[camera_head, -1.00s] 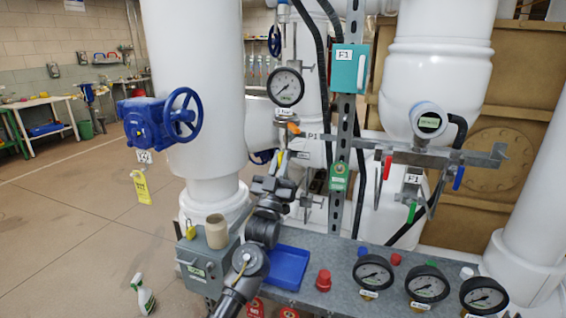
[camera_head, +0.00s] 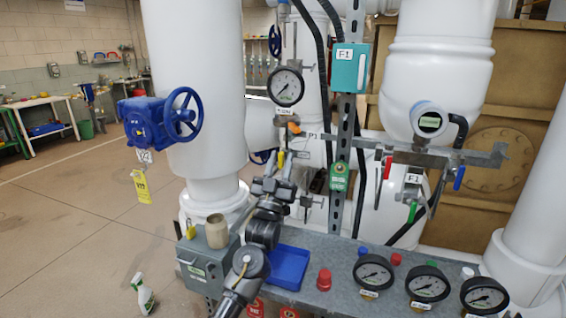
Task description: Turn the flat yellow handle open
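The flat yellow handle (camera_head: 281,159) hangs below the small orange and grey valve fittings on the pipe under the upper gauge (camera_head: 286,86). It is small and partly hidden by my gripper. My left gripper (camera_head: 279,170) is just below the handle, with its fingers pointing up and spread apart, one to each side of the handle's lower end. It looks open; I cannot tell whether a finger touches the handle. My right gripper is not in view.
A grey shelf with a blue tray (camera_head: 287,267), a beige cup (camera_head: 217,231), a red knob (camera_head: 324,280) and several gauges lies below. A green-tagged metal post (camera_head: 340,177) stands right of my gripper. A blue handwheel valve (camera_head: 162,120) is at left.

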